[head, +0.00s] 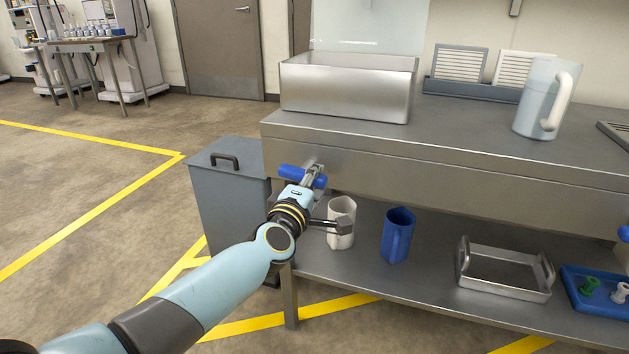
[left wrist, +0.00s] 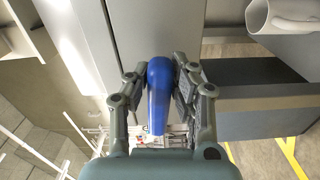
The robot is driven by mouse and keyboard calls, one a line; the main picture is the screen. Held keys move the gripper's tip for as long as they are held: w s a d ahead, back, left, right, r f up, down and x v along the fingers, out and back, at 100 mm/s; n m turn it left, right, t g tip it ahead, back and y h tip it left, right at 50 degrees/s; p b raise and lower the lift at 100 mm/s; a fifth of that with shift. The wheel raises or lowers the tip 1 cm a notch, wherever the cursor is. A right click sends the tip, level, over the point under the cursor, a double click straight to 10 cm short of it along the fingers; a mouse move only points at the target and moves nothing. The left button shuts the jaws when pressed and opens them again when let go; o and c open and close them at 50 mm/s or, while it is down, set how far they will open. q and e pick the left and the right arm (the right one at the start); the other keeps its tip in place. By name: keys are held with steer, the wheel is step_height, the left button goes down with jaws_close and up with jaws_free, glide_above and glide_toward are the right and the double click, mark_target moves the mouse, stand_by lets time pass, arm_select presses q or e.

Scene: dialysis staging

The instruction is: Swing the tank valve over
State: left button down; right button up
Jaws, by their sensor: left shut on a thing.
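The tank valve's blue lever (head: 290,171) sticks out at the front left of the steel bench (head: 440,165), just below the top edge. In the head view it lies roughly level. My left gripper (head: 313,176) is shut on it. In the left wrist view the blue lever (left wrist: 158,92) runs between the two fingers of my left gripper (left wrist: 160,85), one on each side. The valve body behind the lever is hidden. My right gripper is not in view.
A grey lidded bin (head: 225,190) stands left of the bench, close to my left arm. The lower shelf holds a white mug (head: 341,215), a blue mug (head: 397,235), a steel tray (head: 505,287) and a blue tray (head: 580,305). A steel box (head: 345,90) and a pitcher (head: 540,95) stand on top.

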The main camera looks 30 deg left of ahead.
arm_select(q)
steer(key=shift+r+n, duration=0.1)
steer(key=shift+n, duration=0.4)
steer(key=c, duration=1.1)
jaws_free()
steer(key=shift+s, duration=0.25)
steer(key=v, duration=1.1)
steer(key=shift+s+d, duration=0.15)
steer(key=shift+s, duration=0.1)
